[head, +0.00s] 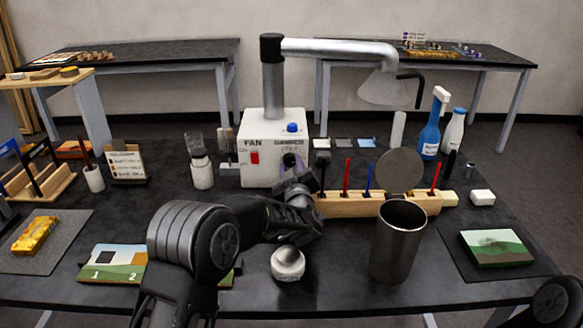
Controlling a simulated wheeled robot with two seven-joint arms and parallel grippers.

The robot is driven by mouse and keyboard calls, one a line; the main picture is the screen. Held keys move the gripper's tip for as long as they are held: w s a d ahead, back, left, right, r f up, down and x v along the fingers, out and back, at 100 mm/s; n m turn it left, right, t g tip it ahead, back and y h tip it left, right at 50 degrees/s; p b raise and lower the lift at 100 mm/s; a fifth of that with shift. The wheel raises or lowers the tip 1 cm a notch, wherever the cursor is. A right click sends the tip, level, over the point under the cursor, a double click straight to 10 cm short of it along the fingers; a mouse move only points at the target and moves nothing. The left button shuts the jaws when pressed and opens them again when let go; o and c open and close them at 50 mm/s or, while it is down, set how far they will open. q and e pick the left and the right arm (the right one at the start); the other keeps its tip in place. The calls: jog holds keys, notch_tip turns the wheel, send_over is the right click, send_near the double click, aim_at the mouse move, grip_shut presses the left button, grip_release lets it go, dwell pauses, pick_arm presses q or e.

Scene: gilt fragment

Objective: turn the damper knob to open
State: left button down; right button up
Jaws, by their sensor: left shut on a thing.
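The white fan box (259,132) stands at the middle of the table, with the labels FAN and, partly unclear, DAMPER on its front. The damper knob (290,160) is a dark, purplish knob on the right of that front. My left gripper (293,173) reaches up to the knob from below and is shut on it. The gripper covers the lower part of the knob, and I cannot read the knob's angle. A red fan switch (255,158) sits left of the knob. My right gripper is out of view.
A wooden rack (340,207) with colored tools stands right of my left gripper. A dark metal cup (398,245) and a small round jar (288,264) stand in front. A silver duct (340,49) rises from the box to a hood. Bottles (431,130) stand at right.

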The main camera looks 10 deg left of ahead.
pick_arm(q)
jog(key=shift+f+n+b, duration=0.1)
jog(key=shift+n+b, duration=0.2)
jog(key=shift+b, duration=0.2)
jog(key=n+b, duration=0.7)
jog(key=b, duration=0.2)
jog(key=shift+n+g+h, duration=0.3)
jog(key=shift+n+h, duration=0.1)
jog(key=n+b, duration=0.5)
jog(key=shift+a+h, duration=0.1)
jog(key=shift+h, duration=0.3)
jog(key=shift+r+n+h+b, duration=0.15)
jog(key=shift+n+b, duration=0.5)
jog(key=shift+n, duration=0.2)
jog(key=shift+r+n+h+b, duration=0.15)
jog(key=shift+n+b, duration=0.5)
jog(key=shift+n, duration=0.2)
jog(key=c, duration=1)
grip_release()
jog(key=shift+s, duration=0.1)
jog(key=v, duration=0.7)
jog(key=shift+s, duration=0.3)
